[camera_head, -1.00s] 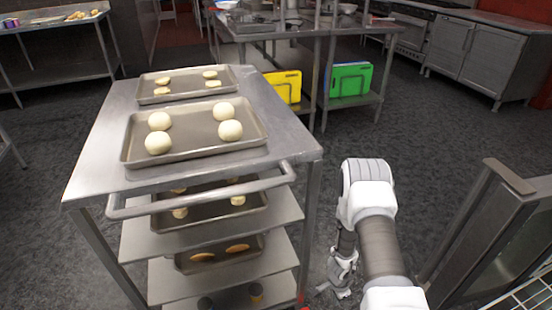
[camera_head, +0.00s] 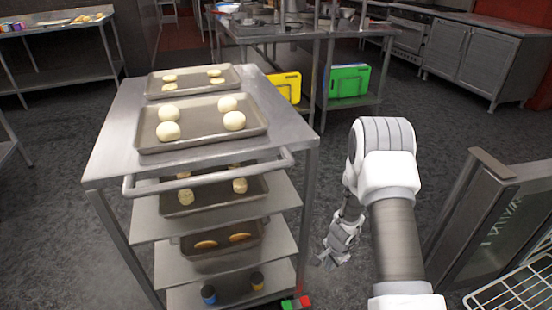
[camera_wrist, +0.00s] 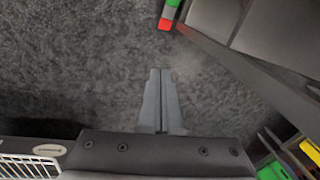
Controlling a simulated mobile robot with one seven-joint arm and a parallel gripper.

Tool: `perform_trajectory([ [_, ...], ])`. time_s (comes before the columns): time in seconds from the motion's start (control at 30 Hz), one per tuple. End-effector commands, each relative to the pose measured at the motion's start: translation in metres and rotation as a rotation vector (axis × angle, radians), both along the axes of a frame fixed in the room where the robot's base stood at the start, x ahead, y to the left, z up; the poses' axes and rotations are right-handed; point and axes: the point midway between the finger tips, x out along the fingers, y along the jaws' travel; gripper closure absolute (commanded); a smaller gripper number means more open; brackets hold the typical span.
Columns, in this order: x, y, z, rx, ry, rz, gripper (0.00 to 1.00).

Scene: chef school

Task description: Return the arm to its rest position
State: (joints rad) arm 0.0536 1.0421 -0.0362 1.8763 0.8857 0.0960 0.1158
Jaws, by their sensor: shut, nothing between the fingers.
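My arm reaches out on the right side of the head view and bends down at its elbow. My gripper (camera_head: 328,260) hangs low over the dark floor, just right of the metal trolley (camera_head: 285,128). In the wrist view my gripper (camera_wrist: 160,72) points down at the carpet-like floor. Its two fingers are together with nothing between them.
The trolley holds a tray (camera_head: 150,143) of dough balls on top and several trays below. An open oven door (camera_head: 470,215) and a wire rack (camera_head: 515,292) stand at right. Yellow (camera_head: 289,87) and green boards (camera_head: 349,80) lean under the back table.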

Motion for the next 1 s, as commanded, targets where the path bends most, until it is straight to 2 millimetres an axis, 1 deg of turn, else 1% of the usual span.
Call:
perform_trajectory([
  [0.03, 0.009, 0.005, 0.026, 0.011, -0.027, 0.033, 1.00],
  [0.07, 0.013, 0.008, 0.040, 0.016, -0.039, 0.055, 1.00],
  [0.1, 0.016, 0.012, 0.058, 0.025, -0.055, 0.083, 1.00],
  [0.17, 0.020, 0.017, 0.085, 0.035, -0.076, 0.127, 1.00],
  [0.2, 0.022, 0.021, 0.103, 0.040, -0.091, 0.156, 1.00],
  [0.27, 0.022, 0.026, 0.129, 0.046, -0.112, 0.200, 1.00],
  [0.3, 0.022, 0.029, 0.146, 0.048, -0.126, 0.230, 1.00],
  [0.37, 0.020, 0.034, 0.172, 0.050, -0.145, 0.274, 1.00],
  [0.4, 0.017, 0.037, 0.188, 0.051, -0.156, 0.304, 1.00],
  [0.47, 0.013, 0.041, 0.212, 0.049, -0.175, 0.348, 1.00],
  [0.5, 0.009, 0.043, 0.228, 0.046, -0.187, 0.377, 1.00],
  [0.57, 0.002, 0.047, 0.251, 0.041, -0.203, 0.420, 1.00],
  [0.6, -0.004, 0.049, 0.265, 0.037, -0.213, 0.450, 1.00],
  [0.67, -0.014, 0.052, 0.286, 0.028, -0.228, 0.492, 1.00],
  [0.7, -0.020, 0.053, 0.300, 0.020, -0.237, 0.520, 1.00],
  [0.8, -0.040, 0.056, 0.331, -0.001, -0.259, 0.589, 1.00],
  [0.87, -0.052, 0.058, 0.348, -0.018, -0.270, 0.629, 1.00],
  [1.0, -0.085, 0.058, 0.383, -0.064, -0.291, 0.719, 1.00],
])
